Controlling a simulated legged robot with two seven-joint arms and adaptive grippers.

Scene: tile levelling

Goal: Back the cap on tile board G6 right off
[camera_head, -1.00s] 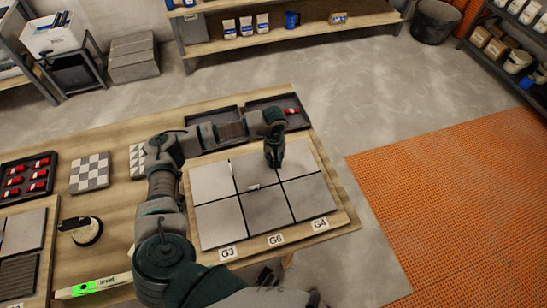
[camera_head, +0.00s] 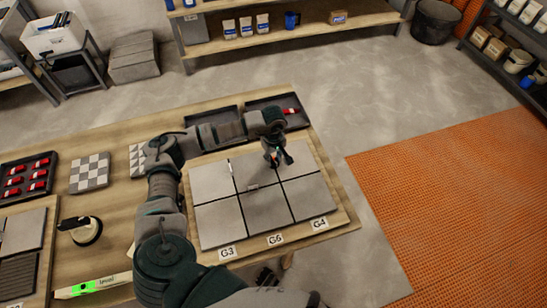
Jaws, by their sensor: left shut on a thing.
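The tile board (camera_head: 213,222) lies on the wooden table with several grey tiles and the labels G3, G6 (camera_head: 275,240) and G4 along its front edge. My left gripper (camera_head: 277,160) is over the back part of the board, near the joint between the middle and right tile columns. It is shut on a small reddish cap, mostly hidden by the fingers. A thin pale piece (camera_head: 230,168) stands in the joint between the left and middle columns. Another small pale piece (camera_head: 253,187) is at the middle column's cross joint. My right gripper is not seen.
Behind the board are two dark trays; the right one (camera_head: 262,103) holds a red piece (camera_head: 290,111). A dark tray of red caps (camera_head: 28,180), a checkered tile sample (camera_head: 90,172) and a round handled tool (camera_head: 86,231) lie left. A green-lit level (camera_head: 88,287) lies at front left.

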